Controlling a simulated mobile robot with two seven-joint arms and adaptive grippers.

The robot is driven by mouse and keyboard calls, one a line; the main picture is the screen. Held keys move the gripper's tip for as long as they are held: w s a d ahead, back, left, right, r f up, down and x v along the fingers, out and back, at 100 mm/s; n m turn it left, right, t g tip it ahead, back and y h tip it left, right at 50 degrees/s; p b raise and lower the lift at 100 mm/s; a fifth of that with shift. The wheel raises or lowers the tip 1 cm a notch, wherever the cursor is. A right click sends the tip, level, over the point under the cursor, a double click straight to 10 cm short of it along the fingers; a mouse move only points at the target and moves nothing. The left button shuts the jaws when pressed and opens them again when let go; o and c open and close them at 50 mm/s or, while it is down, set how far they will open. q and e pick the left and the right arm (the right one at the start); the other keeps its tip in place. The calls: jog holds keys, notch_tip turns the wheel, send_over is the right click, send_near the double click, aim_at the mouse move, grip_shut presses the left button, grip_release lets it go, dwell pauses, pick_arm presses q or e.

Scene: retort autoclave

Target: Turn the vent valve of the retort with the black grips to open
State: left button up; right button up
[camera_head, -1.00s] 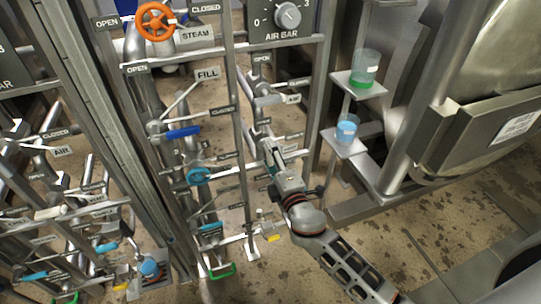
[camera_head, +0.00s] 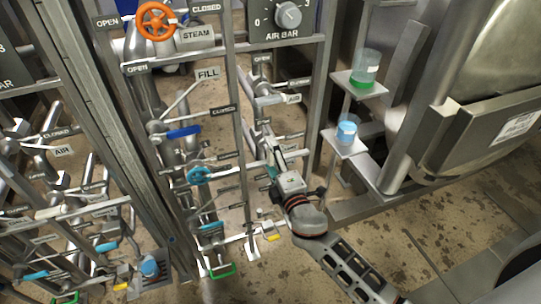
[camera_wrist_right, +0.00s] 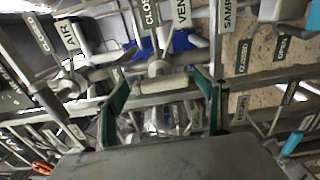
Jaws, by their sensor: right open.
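My right gripper (camera_head: 275,163) is in among the pipes of the right-hand valve panel, below the air bar dial. In the right wrist view my right gripper (camera_wrist_right: 162,92) is open, with its two teal finger pads apart. A pale lever grip (camera_wrist_right: 163,86) lies across the gap between the pads, and contact with either pad cannot be told. Above it are a VENT plate (camera_wrist_right: 182,12) and a CLOSED plate (camera_wrist_right: 150,12). I cannot make out black grips on this valve. My left gripper is not in view.
Neighbouring plates read AIR (camera_wrist_right: 70,35) and SAMPLE (camera_wrist_right: 229,14). A steel crossbar (camera_wrist_right: 265,78) runs close by the fingers. In the head view, an orange steam wheel (camera_head: 156,20), a blue fill lever (camera_head: 183,132) and two cups on shelves, green (camera_head: 364,70) and blue (camera_head: 347,130), stand nearby.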

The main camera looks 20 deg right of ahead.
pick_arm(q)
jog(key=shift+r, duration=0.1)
pick_arm(e)
jog(key=s, duration=1.1)
jog(key=shift+s+d, duration=0.2)
jog(key=shift+s, duration=0.05)
pick_arm(q)
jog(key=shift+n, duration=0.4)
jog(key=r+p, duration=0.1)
jog(key=p, duration=0.1)
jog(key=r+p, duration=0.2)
jog(key=p, duration=0.1)
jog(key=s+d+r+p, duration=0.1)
jog(key=p, duration=0.2)
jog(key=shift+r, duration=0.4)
pick_arm(e)
jog(key=s+f+m+g, duration=0.2)
jog(key=s+f+m, duration=0.2)
jog(key=s, duration=0.3)
jog(key=s+f+m+g+y, duration=0.1)
jog(key=s+f+m+g, duration=0.2)
jog(key=s, duration=0.4)
jog(key=s+f+m+g+y, duration=0.1)
jog(key=s+f+m+g, duration=0.1)
jog(key=s+f+m, duration=0.4)
jog(key=shift+s+m, duration=0.7)
jog(key=shift+s, duration=0.1)
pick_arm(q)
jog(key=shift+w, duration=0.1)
